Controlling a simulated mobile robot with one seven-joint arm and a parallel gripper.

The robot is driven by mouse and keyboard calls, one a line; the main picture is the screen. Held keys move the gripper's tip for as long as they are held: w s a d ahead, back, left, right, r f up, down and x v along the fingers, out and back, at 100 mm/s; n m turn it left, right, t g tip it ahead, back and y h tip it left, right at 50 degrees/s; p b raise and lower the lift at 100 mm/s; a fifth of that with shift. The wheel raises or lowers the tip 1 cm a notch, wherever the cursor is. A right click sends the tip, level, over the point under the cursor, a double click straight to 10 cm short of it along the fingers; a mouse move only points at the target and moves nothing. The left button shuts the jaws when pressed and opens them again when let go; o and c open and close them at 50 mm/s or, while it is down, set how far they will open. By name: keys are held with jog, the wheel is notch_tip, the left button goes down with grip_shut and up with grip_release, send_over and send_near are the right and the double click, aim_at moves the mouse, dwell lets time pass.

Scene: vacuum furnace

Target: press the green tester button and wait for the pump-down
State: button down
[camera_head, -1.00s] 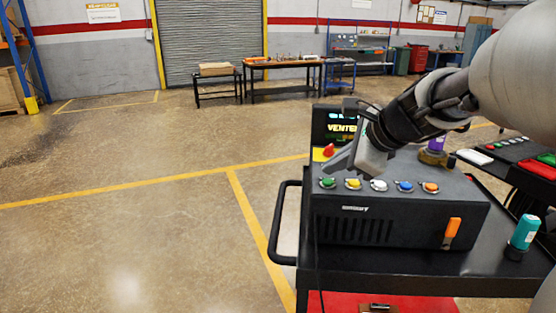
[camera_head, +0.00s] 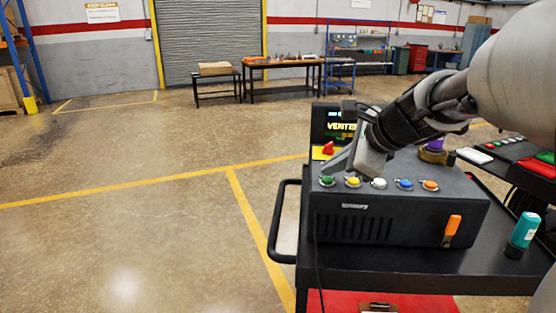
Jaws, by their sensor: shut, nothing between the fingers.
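The green tester button (camera_head: 327,181) is the leftmost in a row of several coloured buttons on the dark tester box (camera_head: 400,225). My gripper (camera_head: 329,172) is shut and empty, pointing down to the left, with its tip at or just above the green button. I cannot tell whether it touches the button. A display (camera_head: 338,127) behind the box shows text that reads like "VENTED", partly covered by my gripper.
Yellow (camera_head: 353,182), white (camera_head: 379,184), blue (camera_head: 404,185) and orange (camera_head: 430,185) buttons continue the row. A red knob (camera_head: 328,148) stands behind the green button. An orange lever (camera_head: 452,226) is on the box front.

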aim_at(331, 186)
jog(key=shift+f+b, duration=0.3)
jog(key=shift+f, duration=0.1)
jog(key=shift+r, duration=0.1)
dwell(0.5)
jog(key=shift+r+p, duration=0.7)
jog(key=shift+p, duration=0.15)
notch_tip(331, 186, up, 5)
jog(key=p, duration=0.4)
jog(key=shift+p, duration=0.3)
